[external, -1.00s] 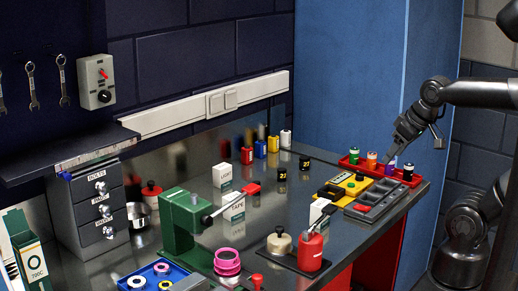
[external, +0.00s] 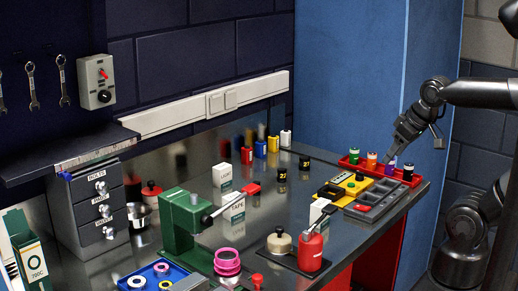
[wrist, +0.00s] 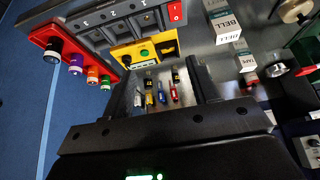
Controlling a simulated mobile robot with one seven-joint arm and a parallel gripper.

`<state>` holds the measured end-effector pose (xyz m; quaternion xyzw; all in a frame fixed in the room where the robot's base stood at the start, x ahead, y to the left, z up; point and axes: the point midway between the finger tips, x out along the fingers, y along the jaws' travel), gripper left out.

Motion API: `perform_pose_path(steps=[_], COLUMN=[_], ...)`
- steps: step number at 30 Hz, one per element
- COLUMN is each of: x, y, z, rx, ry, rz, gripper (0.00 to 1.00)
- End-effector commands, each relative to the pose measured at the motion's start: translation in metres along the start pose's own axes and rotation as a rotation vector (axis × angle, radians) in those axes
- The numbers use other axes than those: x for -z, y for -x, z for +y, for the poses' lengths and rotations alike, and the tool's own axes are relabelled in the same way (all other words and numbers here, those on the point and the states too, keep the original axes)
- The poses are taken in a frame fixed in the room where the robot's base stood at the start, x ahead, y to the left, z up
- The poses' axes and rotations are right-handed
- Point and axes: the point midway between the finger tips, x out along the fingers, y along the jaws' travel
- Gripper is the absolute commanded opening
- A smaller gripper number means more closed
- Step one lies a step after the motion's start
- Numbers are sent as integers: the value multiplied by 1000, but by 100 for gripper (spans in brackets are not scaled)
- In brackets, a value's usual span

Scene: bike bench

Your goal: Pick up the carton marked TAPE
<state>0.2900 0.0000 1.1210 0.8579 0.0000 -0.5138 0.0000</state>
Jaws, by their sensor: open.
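My gripper (external: 391,168) is above the far right end of the bench by the red tray, well to the right of the carton. In the wrist view my gripper (wrist: 160,82) has its two fingers wide apart, with nothing held between them.
A BELL carton (external: 317,211) and another white carton (external: 222,176) also stand on the bench. The green press (external: 181,229) stands left of the TAPE carton. Mid-bench is fairly open.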

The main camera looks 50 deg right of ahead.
Motion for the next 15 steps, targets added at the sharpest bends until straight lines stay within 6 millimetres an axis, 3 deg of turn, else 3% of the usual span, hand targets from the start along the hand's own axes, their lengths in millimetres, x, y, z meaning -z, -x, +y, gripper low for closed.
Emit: perform_pose_path(steps=[7,15], x=[0,3], y=[0,0], z=[0,-1], rx=[0,1], ry=[0,0], rz=[0,-3], gripper=[73,73])
